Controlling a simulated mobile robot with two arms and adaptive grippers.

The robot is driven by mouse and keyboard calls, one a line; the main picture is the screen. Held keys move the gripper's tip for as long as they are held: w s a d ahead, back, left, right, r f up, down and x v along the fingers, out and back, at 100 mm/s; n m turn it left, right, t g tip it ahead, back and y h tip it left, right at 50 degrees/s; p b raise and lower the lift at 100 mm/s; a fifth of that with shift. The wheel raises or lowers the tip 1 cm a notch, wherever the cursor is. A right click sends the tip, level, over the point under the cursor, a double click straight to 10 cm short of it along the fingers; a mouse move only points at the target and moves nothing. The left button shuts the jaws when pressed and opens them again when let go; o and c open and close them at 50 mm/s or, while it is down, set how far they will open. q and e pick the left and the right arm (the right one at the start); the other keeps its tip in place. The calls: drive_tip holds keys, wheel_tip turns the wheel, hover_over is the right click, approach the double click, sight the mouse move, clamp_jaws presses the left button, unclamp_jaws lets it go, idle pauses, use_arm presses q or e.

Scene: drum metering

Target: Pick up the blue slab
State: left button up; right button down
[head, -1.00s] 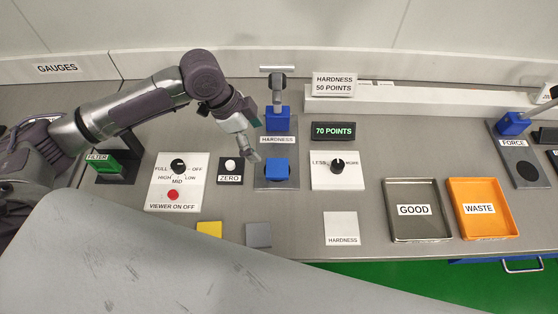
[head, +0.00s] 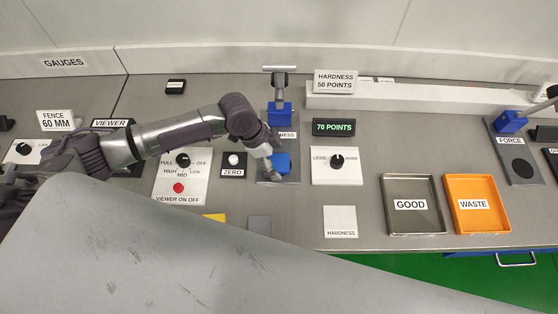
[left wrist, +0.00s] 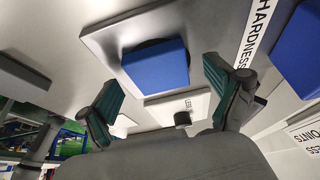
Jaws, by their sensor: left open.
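The blue slab (head: 282,163) lies on the grey plate of the hardness gauge (head: 292,179), below the gauge's blue head (head: 280,113). In the left wrist view the slab (left wrist: 156,67) sits on a dark round seat, ahead of and between my two green-padded fingers. My left gripper (head: 272,163) is open at the slab, with a finger near its left side. In the left wrist view the open left gripper (left wrist: 170,90) has nothing between its pads. I cannot tell whether a finger touches the slab. My right gripper is not in view.
A zero button (head: 233,163) stands left of the gauge and a less/more knob box (head: 337,165) right of it. The good tray (head: 413,231) and orange waste tray (head: 478,231) are further right. A yellow slab (head: 214,217) and grey slab (head: 260,223) lie in front.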

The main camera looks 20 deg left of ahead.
use_arm(q)
drive_tip(key=c, duration=1.2)
drive_tip(key=shift+r, duration=0.1)
drive_tip(key=shift+c, duration=0.2)
